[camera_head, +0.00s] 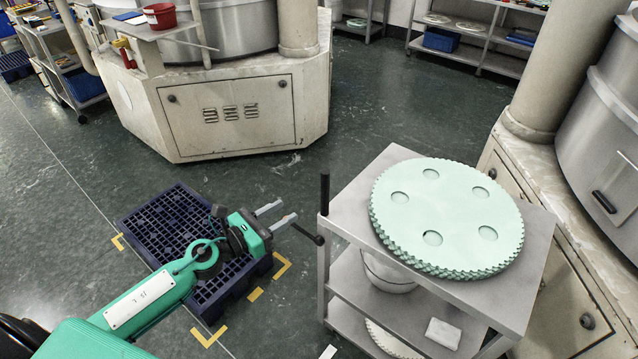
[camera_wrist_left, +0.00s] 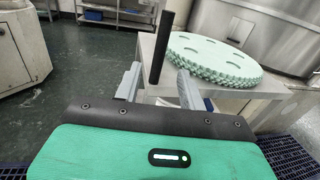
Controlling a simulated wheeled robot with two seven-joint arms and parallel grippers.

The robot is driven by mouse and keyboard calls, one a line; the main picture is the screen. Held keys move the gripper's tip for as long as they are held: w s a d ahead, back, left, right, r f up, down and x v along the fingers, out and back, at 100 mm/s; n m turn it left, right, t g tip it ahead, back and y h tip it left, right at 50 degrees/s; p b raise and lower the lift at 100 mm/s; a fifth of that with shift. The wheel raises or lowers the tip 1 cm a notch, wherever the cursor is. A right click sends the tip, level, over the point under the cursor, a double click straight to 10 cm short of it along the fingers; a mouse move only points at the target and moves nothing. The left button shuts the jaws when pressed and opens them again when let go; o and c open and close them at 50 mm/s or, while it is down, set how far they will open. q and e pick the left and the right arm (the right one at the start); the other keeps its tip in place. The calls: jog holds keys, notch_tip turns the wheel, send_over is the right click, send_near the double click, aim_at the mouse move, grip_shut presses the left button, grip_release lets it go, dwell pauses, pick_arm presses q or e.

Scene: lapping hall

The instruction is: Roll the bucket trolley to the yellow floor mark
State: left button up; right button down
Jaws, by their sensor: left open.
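The steel trolley (camera_head: 345,205) stands right of centre in the head view. A white bucket (camera_head: 385,272) is on its middle shelf, partly hidden under the top. A black upright handle (camera_head: 325,195) rises at its left corner and also shows in the left wrist view (camera_wrist_left: 163,45). My left gripper (camera_head: 283,212) is open and empty just left of the handle, pointing at it. In the left wrist view the handle appears between the fingertips (camera_wrist_left: 159,76), apart from them. Yellow floor marks (camera_head: 282,266) lie around a dark blue pallet. My right gripper is not in view.
Pale green toothed discs (camera_head: 450,215) are stacked on the trolley top. The dark blue pallet (camera_head: 150,215) lies left of the trolley. A machine base (camera_head: 235,115) stands behind, and another machine (camera_head: 560,210) is close on the right. Green floor between pallet and trolley is clear.

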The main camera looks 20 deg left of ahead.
aim_at(325, 187)
pick_arm(q)
jog(key=p+x, duration=0.1)
jog(key=x, duration=0.3)
jog(key=p+x, duration=0.1)
jog(key=x, duration=0.3)
jog(key=p+x, duration=0.2)
jog(key=x, duration=0.3)
jog(key=shift+s+d+r, duration=0.1)
jog(key=shift+r, duration=0.25)
jog(key=shift+w+d, duration=0.15)
jog(key=shift+w, duration=0.15)
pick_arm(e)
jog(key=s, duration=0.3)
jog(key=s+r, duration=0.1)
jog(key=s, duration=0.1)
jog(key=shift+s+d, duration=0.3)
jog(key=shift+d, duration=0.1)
